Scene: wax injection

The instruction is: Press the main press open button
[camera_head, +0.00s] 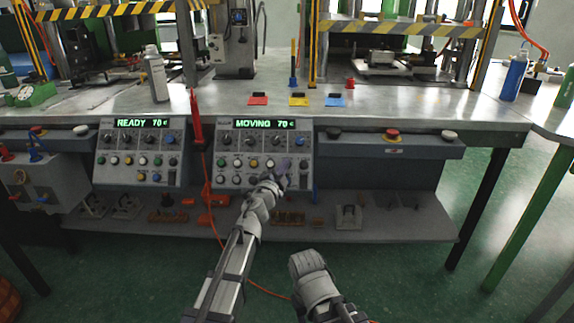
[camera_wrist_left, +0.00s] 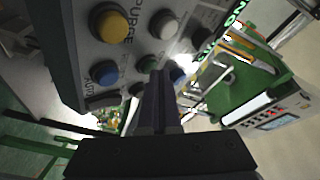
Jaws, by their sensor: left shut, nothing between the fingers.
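The right control panel (camera_head: 262,150) carries knobs, coloured buttons and a green display reading MOVING 70 c. My left gripper (camera_head: 284,168) is at the panel's lower right part and covers some of its buttons. A large yellow button (camera_wrist_left: 109,22) is at the upper left. I cannot tell which button is the main press open one, or whether the fingertips touch one.
A left control panel (camera_head: 138,158) reads READY 70 c. A red rod-like tool (camera_head: 196,118) stands between the panels. A bench (camera_head: 420,106) with a white bottle (camera_head: 156,74) is above, and a lower shelf (camera_head: 400,225) is below. My right arm shows low in the middle.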

